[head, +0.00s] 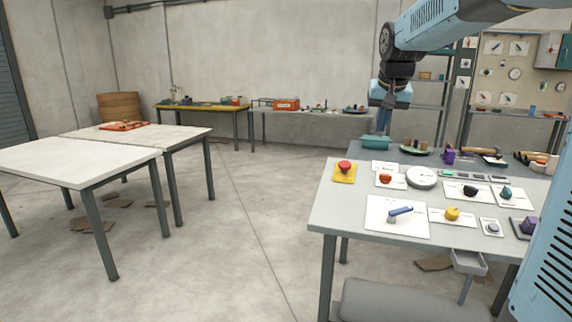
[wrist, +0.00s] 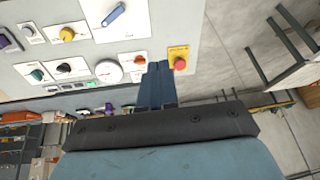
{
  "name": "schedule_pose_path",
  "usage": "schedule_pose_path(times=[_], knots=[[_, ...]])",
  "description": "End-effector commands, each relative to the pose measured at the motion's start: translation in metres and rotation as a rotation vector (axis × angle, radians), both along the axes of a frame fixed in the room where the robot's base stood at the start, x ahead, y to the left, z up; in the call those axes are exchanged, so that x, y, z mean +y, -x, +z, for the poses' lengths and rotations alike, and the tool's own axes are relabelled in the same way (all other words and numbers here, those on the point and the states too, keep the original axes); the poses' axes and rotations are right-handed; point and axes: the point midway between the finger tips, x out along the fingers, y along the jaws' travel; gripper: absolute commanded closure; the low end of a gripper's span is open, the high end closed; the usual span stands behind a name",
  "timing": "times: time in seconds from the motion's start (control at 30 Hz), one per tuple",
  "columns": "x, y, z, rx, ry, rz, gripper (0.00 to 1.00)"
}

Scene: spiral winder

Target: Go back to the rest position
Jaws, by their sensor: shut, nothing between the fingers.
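My gripper (wrist: 158,72) shows in the wrist view as two dark fingers close together, shut and empty. In the head view my gripper (head: 388,132) hangs from my arm at the upper right, pointing down behind the far edge of the panel table. In the wrist view its fingertips appear beside the white round dial (wrist: 109,71) and the red button on its yellow plate (wrist: 179,62). I cannot tell how high it is above them.
The grey panel table (head: 340,212) carries a red button (head: 344,167), a blue lever (head: 400,211), a yellow knob (head: 452,213) and a dial (head: 421,177). Another table (head: 60,160) stands left. Open floor (head: 240,220) lies between. Loose tools lie behind the panel.

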Motion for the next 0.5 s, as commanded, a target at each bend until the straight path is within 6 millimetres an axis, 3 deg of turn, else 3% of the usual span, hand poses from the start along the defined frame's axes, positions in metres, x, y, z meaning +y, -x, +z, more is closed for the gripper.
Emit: schedule_pose_path(times=[0.03, 0.27, 0.5], knots=[[0.000, 0.020, 0.001, -0.005, 0.000, 0.009, 1.00], [0.002, 0.099, -0.009, -0.018, 0.005, 0.053, 1.00], [0.005, 0.180, -0.033, -0.027, 0.021, 0.099, 1.00]])
